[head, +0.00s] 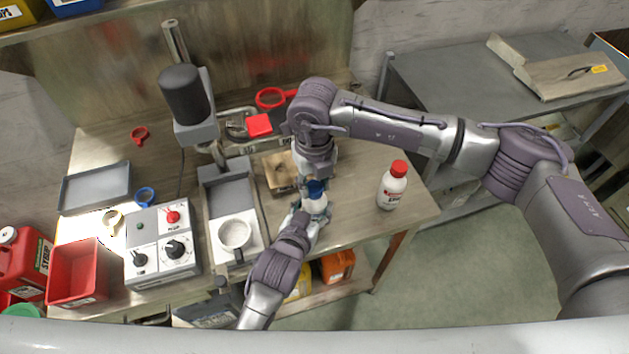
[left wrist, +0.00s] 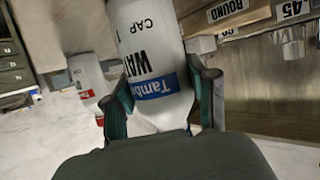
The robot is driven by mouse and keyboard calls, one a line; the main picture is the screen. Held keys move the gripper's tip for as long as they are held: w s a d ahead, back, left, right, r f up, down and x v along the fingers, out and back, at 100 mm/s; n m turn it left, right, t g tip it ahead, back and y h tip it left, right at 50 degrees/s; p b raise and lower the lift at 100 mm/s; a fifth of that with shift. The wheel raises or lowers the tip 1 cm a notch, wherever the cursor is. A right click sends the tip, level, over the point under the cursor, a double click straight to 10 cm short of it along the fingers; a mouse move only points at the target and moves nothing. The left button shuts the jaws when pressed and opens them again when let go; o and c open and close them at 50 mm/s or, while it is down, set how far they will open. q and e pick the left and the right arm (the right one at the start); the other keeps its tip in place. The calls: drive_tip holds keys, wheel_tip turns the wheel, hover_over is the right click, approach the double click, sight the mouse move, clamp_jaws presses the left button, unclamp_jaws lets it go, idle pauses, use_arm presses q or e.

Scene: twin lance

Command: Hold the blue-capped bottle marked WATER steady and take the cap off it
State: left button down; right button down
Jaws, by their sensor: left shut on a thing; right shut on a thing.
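The white bottle with the blue cap (head: 316,187) stands near the front edge of the bench. Its body (head: 315,205) is partly hidden by the grippers. In the left wrist view the bottle (left wrist: 150,40) shows part of the word WATER, the word CAP and a blue band. My left gripper (head: 308,216) is shut around the bottle's body, with one finger on each side; it also shows in the left wrist view (left wrist: 162,95). My right gripper (head: 315,178) points down from above and is shut on the blue cap. The cap still appears on top of the bottle.
A red-capped white bottle (head: 393,188) stands to the right. A wooden block (head: 281,172) lies just behind the grippers. A press stand (head: 232,200) with a white cup (head: 235,234) and a control box (head: 162,247) stand to the left. A red bin (head: 77,272) is at far left.

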use_arm(q)
drive_tip(key=shift+f, duration=0.1)
use_arm(e)
drive_tip(key=n, duration=0.8)
drive_tip(key=shift+r, duration=0.15)
drive_tip(key=shift+r, duration=1)
drive_tip(key=shift+w+r, duration=0.1)
drive_tip(key=shift+r, duration=0.05)
